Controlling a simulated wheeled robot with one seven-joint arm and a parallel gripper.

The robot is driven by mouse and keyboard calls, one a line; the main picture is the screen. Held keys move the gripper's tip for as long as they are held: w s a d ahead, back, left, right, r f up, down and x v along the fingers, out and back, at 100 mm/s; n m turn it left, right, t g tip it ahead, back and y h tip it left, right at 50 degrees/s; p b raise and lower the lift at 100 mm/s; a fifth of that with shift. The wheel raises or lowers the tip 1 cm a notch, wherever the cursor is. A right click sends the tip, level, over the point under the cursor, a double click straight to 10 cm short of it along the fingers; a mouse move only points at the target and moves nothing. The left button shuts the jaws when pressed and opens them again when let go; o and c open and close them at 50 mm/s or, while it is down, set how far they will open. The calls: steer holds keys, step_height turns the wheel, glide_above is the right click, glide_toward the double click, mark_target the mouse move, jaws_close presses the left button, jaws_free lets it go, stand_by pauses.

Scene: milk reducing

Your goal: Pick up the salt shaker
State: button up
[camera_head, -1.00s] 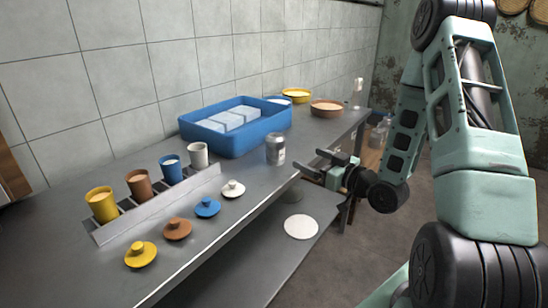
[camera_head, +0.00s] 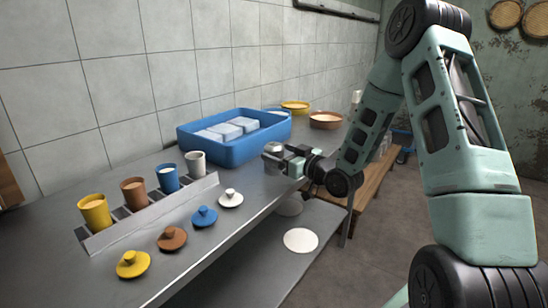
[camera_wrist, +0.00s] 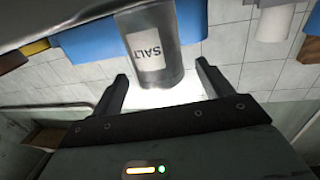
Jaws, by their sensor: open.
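The salt shaker is a grey metal cylinder with a white label reading SALT, upside down in the wrist view (camera_wrist: 150,45). In the head view the salt shaker (camera_head: 272,157) stands on the metal counter (camera_head: 240,200), partly hidden by my gripper. My gripper (camera_head: 283,160) is at the shaker from the right, low over the counter's edge. In the wrist view my gripper (camera_wrist: 163,90) is open, with one finger to each side of the shaker. Small gaps show between fingers and shaker.
A blue tray (camera_head: 240,154) with pale blocks stands just behind the shaker. Yellow, brown, blue and white cups stand in a rack (camera_head: 150,213) at left, with matching lids before them. Yellow (camera_head: 295,108) and brown bowls (camera_head: 326,121) stand farther back.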

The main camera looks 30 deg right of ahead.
steer(key=shift+w+a+r, duration=0.1)
steer(key=shift+w+a, duration=0.05)
steer(key=shift+w, duration=0.65)
steer(key=shift+w+a, duration=0.15)
steer(key=shift+w, duration=0.6)
steer(key=shift+c, duration=0.3)
steer(key=c, duration=1.1)
